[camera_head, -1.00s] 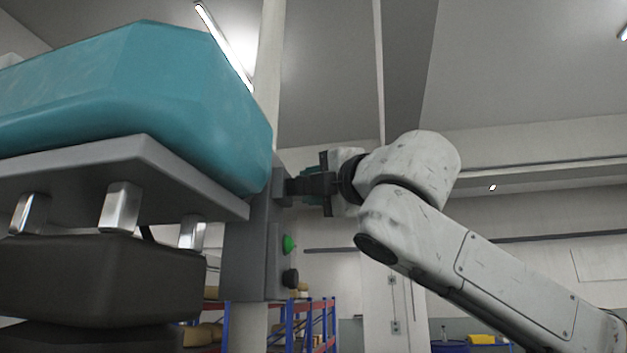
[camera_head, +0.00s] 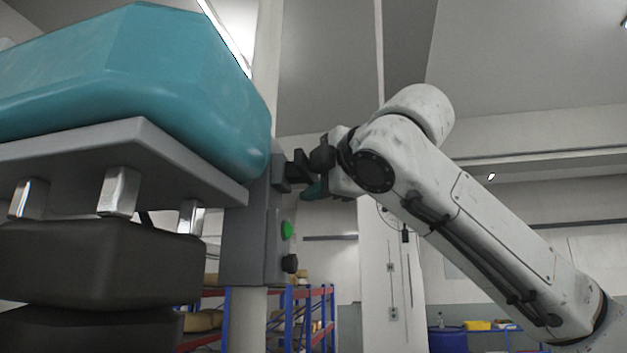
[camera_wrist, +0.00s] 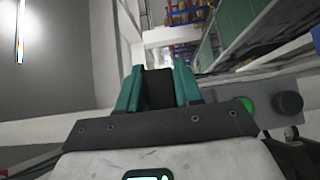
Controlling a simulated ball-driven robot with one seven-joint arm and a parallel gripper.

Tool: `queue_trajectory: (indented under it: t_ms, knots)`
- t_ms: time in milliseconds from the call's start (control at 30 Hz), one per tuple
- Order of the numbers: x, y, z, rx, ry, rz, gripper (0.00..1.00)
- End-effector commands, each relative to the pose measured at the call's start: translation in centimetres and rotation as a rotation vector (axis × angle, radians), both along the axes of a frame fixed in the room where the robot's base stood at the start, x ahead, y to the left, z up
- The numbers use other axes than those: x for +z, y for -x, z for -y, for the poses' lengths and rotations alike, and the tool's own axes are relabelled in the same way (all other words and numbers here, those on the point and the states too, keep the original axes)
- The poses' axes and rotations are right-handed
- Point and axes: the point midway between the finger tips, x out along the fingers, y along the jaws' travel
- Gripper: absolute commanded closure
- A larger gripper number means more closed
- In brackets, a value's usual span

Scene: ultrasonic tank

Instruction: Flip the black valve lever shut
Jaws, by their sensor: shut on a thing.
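The black valve lever (camera_head: 298,166) sticks out from the right side of the grey control box (camera_head: 250,235) in the head view. My gripper (camera_head: 312,182) is at the lever, with a teal finger showing below it. In the wrist view, the two teal fingers of my gripper (camera_wrist: 158,80) are shut on the black lever (camera_wrist: 158,92), which fills the gap between them. The lever's inner end and pivot are hard to make out.
A green button (camera_head: 287,230) and a black knob (camera_head: 290,263) sit on the box below the lever. A large teal body (camera_head: 150,75) rests on a grey plate (camera_head: 140,150) at left. Shelving (camera_head: 310,310) stands far behind.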

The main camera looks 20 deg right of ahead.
Motion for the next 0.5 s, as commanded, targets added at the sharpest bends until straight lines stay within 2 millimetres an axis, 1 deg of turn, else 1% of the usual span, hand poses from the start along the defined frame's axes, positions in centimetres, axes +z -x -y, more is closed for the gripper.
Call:
queue_trajectory:
  t_ms: [33,133,167,200,367,500]
  knots:
    - [-0.28,-0.14,0.11,-0.003,-0.002,-0.007,0.96]
    - [-0.29,-0.15,0.12,-0.003,-0.002,-0.007,0.96]
    - [-0.30,-0.15,0.13,-0.003,-0.002,-0.007,0.64]
    - [-0.29,-0.15,0.13,-0.003,-0.002,-0.007,0.61]
    - [-0.20,-0.10,0.09,-0.002,-0.001,-0.004,0.45]
    - [-0.13,-0.07,0.07,-0.002,-0.001,-0.002,0.45]
